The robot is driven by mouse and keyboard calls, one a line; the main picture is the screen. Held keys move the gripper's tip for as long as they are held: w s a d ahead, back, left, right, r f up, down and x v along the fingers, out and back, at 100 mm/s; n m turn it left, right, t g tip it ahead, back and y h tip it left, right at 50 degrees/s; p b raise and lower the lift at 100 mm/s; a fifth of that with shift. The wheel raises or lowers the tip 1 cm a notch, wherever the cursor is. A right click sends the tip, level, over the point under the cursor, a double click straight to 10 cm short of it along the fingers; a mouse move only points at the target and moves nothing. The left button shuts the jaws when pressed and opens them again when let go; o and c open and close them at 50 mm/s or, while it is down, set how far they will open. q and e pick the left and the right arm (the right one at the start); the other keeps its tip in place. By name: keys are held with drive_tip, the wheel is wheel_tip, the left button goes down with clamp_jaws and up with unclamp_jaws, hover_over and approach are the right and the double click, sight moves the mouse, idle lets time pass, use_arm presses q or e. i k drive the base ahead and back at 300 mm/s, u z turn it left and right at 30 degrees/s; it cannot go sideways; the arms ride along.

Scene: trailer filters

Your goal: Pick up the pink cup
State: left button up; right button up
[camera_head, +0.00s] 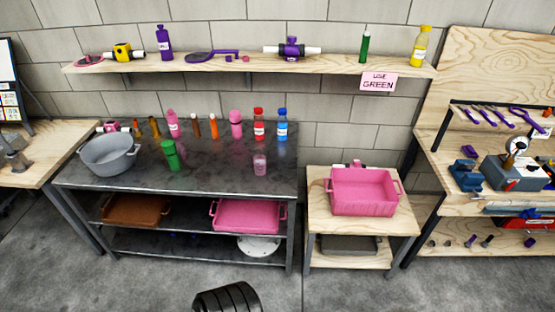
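A small pale pink, cup-like vessel (260,165) stands upright near the front right of the dark metal table (215,172). It has a lighter patch on its front. A brighter pink rounded container (236,124) stands farther back on the same table, and a pink bottle (173,123) stands to its left. I cannot tell for certain which of these is the cup.
A grey pot (109,154) and green bottle (170,156) stand on the table's left half. Red (259,124) and blue (282,124) bottles stand behind the pale pink vessel. The tabletop's front middle is clear. A pink crate (362,205) sits on the wooden stand to the right.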

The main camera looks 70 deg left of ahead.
sight(259, 160)
drive_tip(key=u, duration=0.35)
drive_tip(key=i, duration=1.1)
drive_tip(key=u, duration=1.6)
drive_tip(key=i, duration=0.85)
drive_tip(key=u, duration=0.85)
